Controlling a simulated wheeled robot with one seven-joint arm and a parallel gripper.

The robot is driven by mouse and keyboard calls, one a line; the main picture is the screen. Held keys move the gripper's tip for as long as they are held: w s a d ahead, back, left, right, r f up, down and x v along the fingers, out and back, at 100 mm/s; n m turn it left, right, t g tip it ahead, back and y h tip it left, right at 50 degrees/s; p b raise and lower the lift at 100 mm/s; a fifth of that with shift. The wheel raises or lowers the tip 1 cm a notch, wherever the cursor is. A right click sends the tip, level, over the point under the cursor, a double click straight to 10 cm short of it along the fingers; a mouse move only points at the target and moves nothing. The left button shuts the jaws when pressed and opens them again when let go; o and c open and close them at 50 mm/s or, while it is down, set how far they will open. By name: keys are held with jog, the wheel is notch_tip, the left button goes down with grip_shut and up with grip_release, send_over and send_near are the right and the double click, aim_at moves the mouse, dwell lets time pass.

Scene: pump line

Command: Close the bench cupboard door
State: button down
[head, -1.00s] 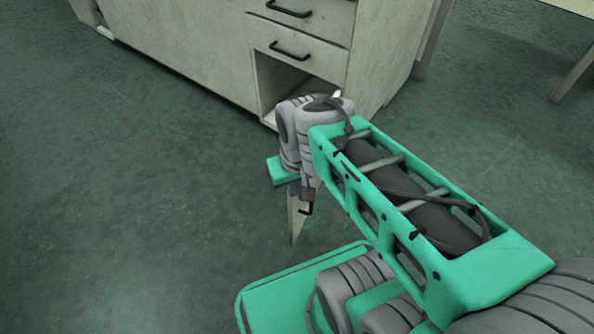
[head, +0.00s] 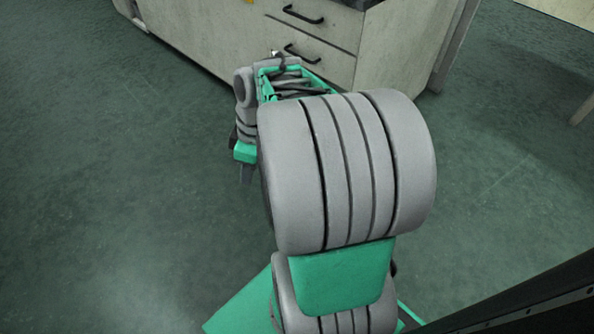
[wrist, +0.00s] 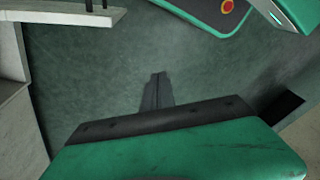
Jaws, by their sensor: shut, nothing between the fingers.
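The cupboard door (wrist: 70,17) shows in the wrist view as a pale slab at the upper left, standing out from the bench, with dark handle posts (wrist: 97,4) near its free end. In the head view the door and the cupboard opening are hidden behind my arm. My gripper (wrist: 157,90) points down over bare floor, shut and empty, apart from the door and beside its inner face. In the head view my gripper (head: 246,174) hangs in front of the bench (head: 205,50), left of the drawers.
Two drawers with black handles (head: 302,53) sit in the bench front, upper middle of the head view. Green floor (head: 110,190) is clear at the left and at the right. A pale table leg (head: 583,108) stands at the far right edge.

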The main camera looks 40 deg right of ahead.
jog(key=s+d+n, duration=0.1)
jog(key=d+n, duration=0.1)
jog(key=d, duration=0.1)
jog(key=s+d+n+y+p, duration=0.1)
jog(key=d, duration=0.3)
jog(key=s+d+n+t+y+p, duration=0.1)
jog(key=d+n, duration=0.1)
jog(key=d, duration=0.2)
jog(key=shift+s+r+n, duration=0.25)
jog(key=shift+r+n, duration=0.05)
jog(key=s+d+f+n+t+y+p, duration=0.1)
jog(key=s+d+n+t+y+p, duration=0.1)
jog(key=s+d+n, duration=0.6)
jog(key=w+a+f+m+b, duration=0.1)
jog(key=w+a+f+b, duration=0.3)
jog(key=f, duration=0.4)
jog(key=shift+w+a, duration=0.9)
jog(key=shift+a, duration=0.1)
